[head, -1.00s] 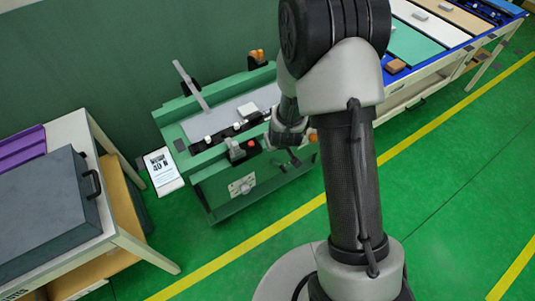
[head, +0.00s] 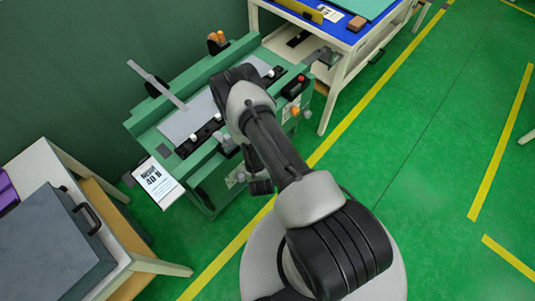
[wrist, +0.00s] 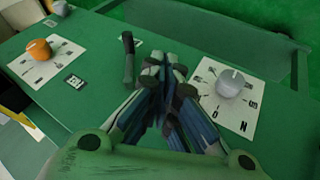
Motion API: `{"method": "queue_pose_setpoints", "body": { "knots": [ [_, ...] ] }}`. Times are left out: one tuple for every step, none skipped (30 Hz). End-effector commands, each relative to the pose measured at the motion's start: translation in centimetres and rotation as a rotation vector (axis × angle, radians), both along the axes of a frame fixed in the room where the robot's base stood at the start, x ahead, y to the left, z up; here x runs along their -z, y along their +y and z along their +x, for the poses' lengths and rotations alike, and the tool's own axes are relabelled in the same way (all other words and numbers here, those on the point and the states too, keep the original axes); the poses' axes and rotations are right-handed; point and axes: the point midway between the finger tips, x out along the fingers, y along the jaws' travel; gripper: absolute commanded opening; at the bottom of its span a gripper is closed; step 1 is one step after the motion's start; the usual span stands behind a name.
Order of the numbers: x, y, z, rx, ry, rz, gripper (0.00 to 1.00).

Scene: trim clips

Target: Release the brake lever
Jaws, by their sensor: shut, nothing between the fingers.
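A green machine bench (head: 142,117) stands by the wall. A long pale bar (head: 157,85) tilts up from its back left, at a black bracket. In the wrist view a short dark lever (wrist: 128,57) stands out from the green front panel. I cannot tell for sure which of these is the brake lever. My gripper (wrist: 165,75) is shut and empty in front of the panel, just right of the dark lever and apart from it. In the head view my arm hides most of the front panel and the gripper's fingertips.
A grey knob (wrist: 230,83) on a marked white plate is right of the gripper. An orange knob (wrist: 39,49) is on the left. A sign (head: 159,183) leans at the bench's left end. A table with a grey case (head: 50,240) is at left, a blue-topped table (head: 290,22) behind right.

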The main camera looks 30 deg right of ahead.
Motion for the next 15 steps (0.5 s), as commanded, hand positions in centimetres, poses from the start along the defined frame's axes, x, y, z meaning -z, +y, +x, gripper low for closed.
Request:
{"method": "queue_pose_setpoints", "body": {
  "knots": [
    [0.0, 0.0, 0.0, 0.0, 0.0, -0.001, 0.0],
    [0.0, 0.0, 0.0, 0.0, 0.0, -0.001, 0.0],
    [0.0, 0.0, 0.0, 0.0, 0.0, 0.0, 0.0],
    [0.0, 0.0, 0.0, 0.0, 0.0, 0.0, 0.0],
    [0.0, 0.0, 0.0, 0.0, 0.0, 0.0, 0.0],
    [0.0, 0.0, 0.0, 0.0, 0.0, 0.0, 0.0],
    [0.0, 0.0, 0.0, 0.0, 0.001, 0.0, 0.0],
    [0.0, 0.0, 0.0, 0.0, 0.001, 0.0, 0.0],
    [0.1, 0.0, 0.0, 0.001, 0.001, 0.0, 0.0],
    [0.2, -0.1, 0.1, 0.001, 0.001, 0.0, 0.0],
    [0.4, -0.1, 0.2, 0.001, 0.001, 0.0, 0.0],
    [0.7, -0.3, 0.3, 0.002, 0.0, 0.001, 0.0],
    [1.0, -0.4, 0.5, 0.003, 0.0, 0.001, 0.0],
    [1.4, -0.5, 0.7, 0.004, 0.001, 0.002, 0.0],
    [1.9, -0.7, 1.0, 0.004, 0.001, 0.0, 0.0]
  ]
}}
